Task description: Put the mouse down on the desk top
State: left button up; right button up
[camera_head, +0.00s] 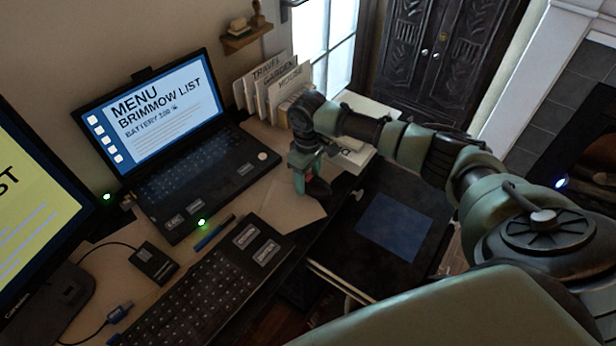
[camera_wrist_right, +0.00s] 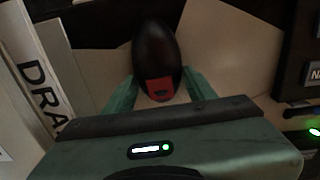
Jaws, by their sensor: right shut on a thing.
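The mouse is a dark oval with a red patch and sits between the two green fingers of my right gripper in the right wrist view (camera_wrist_right: 157,45). In the head view the mouse (camera_head: 319,188) shows as a small dark shape just under my right gripper (camera_head: 306,178). My right gripper is shut on it, pointing down near the front edge of the desk top (camera_head: 262,134), over or beside a pale sheet (camera_head: 282,203). I cannot tell whether the mouse touches the surface. My left gripper is not in view.
An open laptop (camera_head: 199,182) stands left of the gripper, and a black keyboard (camera_head: 205,290) lies nearer. A pen (camera_head: 214,234) and a small black box (camera_head: 153,263) lie between. Upright books (camera_head: 274,92) stand behind. Right of the desk edge is a dark surface with a blue panel (camera_head: 392,226).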

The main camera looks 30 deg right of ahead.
aim_at(308, 178)
jog(key=o, duration=1.4)
jog(key=shift+f, duration=0.1)
jog(key=shift+o, duration=0.2)
notch_tip(308, 178, up, 12)
jog(key=shift+r+b, duration=0.2)
jog(key=shift+b, duration=0.2)
jog(key=shift+f, duration=0.1)
